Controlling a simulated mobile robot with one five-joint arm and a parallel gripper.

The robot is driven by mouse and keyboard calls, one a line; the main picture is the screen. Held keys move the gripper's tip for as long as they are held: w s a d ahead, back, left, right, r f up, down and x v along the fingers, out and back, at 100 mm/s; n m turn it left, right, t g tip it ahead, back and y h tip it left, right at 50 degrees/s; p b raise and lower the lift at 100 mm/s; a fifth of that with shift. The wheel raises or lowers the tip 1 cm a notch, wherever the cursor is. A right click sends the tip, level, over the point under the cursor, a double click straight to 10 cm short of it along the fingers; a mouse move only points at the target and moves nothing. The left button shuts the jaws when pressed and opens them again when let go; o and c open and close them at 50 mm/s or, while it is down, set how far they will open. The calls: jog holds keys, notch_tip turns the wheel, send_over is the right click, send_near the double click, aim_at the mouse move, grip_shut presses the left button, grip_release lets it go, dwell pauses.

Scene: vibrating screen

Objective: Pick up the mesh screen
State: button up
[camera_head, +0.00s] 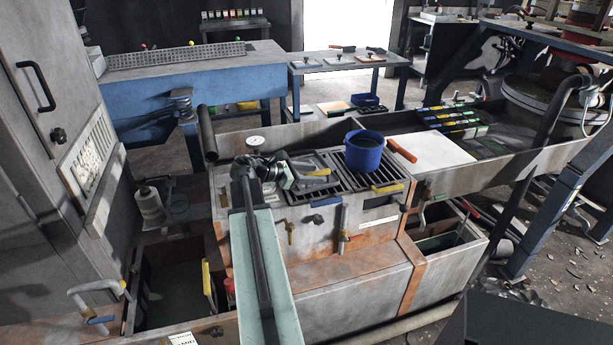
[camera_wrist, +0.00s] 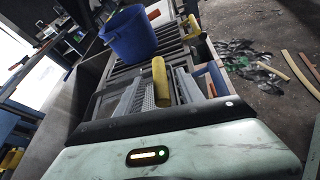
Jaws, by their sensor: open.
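A grey slatted screen panel with a yellow handle, which looks like the mesh screen (camera_head: 322,187), lies in the top of the grey machine box. My gripper (camera_head: 284,173) is over the left part of this panel, close to the yellow handle, and covers some of it. In the wrist view the yellow handle of the mesh screen (camera_wrist: 160,82) stands just beyond my gripper's dark front edge. My gripper is open with nothing seen in it. Whether a finger touches the handle cannot be told.
A blue bucket (camera_head: 363,151) stands on the neighbouring slatted panel, right of the screen. It also shows in the wrist view (camera_wrist: 130,36). A round gauge (camera_head: 255,141) and dark pipe (camera_head: 206,134) are at the left. A white board (camera_head: 433,152) lies farther right.

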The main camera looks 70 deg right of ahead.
jog(key=x, duration=0.2)
jog(key=shift+s+d+f, duration=0.15)
jog(key=shift+f, duration=0.1)
jog(key=shift+r, duration=0.1)
grip_shut()
notch_tip(320, 180, up, 10)
jog(key=p, duration=1)
jog(key=shift+r, duration=0.15)
